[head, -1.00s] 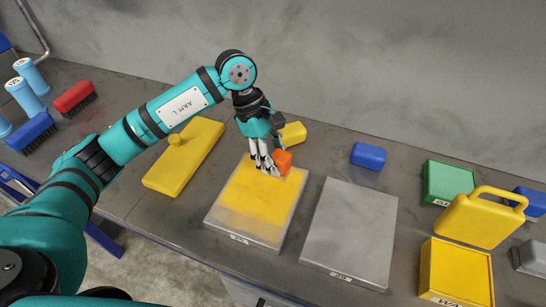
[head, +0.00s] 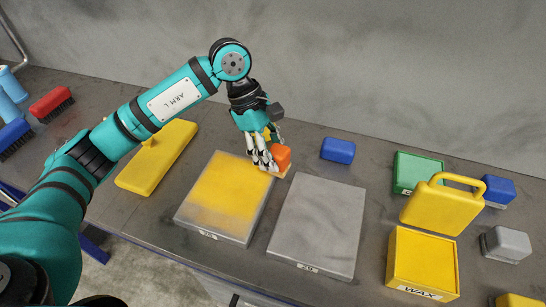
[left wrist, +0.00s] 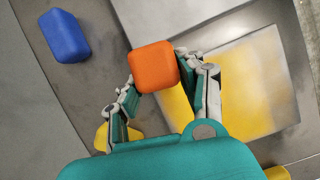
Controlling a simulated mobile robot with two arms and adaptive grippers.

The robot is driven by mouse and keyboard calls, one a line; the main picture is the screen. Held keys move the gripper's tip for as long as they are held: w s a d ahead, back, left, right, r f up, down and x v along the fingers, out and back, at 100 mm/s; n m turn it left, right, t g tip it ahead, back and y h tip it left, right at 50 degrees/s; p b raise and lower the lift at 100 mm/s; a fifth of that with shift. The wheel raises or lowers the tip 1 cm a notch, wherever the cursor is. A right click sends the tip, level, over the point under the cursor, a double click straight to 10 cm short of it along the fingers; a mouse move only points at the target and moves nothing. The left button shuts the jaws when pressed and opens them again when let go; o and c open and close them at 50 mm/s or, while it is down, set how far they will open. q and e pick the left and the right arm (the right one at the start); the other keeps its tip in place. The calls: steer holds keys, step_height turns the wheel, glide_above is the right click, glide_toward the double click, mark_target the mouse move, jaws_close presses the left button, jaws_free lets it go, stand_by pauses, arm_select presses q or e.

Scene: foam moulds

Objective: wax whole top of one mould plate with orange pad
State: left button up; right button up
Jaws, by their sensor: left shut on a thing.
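My left gripper (head: 268,162) is shut on the orange pad (head: 281,157), which also shows between the fingers in the left wrist view (left wrist: 153,67). The pad is at the far right corner of the left mould plate (head: 190,228), near the gap between the plates. I cannot tell if it touches the plate. That plate has a yellow layer (head: 225,188) over most of its top, hazy toward the near edge, with greyish margins. The right mould plate (head: 318,225) is plain grey with faint smears. My right gripper is not in view.
A yellow float with a knob (head: 157,160) lies left of the plates. A blue block (head: 338,150) lies behind the right plate. At right stand a yellow WAX box (head: 423,265), a yellow handled case (head: 436,208) and a green box (head: 415,170). Brushes (head: 52,104) lie far left.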

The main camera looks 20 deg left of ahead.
mark_target(275, 148)
arm_select(q)
steer(key=shift+p+v, duration=0.3)
steer(key=shift+v, duration=0.65)
steer(key=shift+s+d+r+p, duration=0.1)
steer(key=shift+r+p, duration=0.15)
steer(key=shift+r, duration=0.35)
steer(key=shift+d+r+p, duration=0.15)
steer(key=shift+r+p, duration=0.1)
steer(key=shift+r, duration=0.9)
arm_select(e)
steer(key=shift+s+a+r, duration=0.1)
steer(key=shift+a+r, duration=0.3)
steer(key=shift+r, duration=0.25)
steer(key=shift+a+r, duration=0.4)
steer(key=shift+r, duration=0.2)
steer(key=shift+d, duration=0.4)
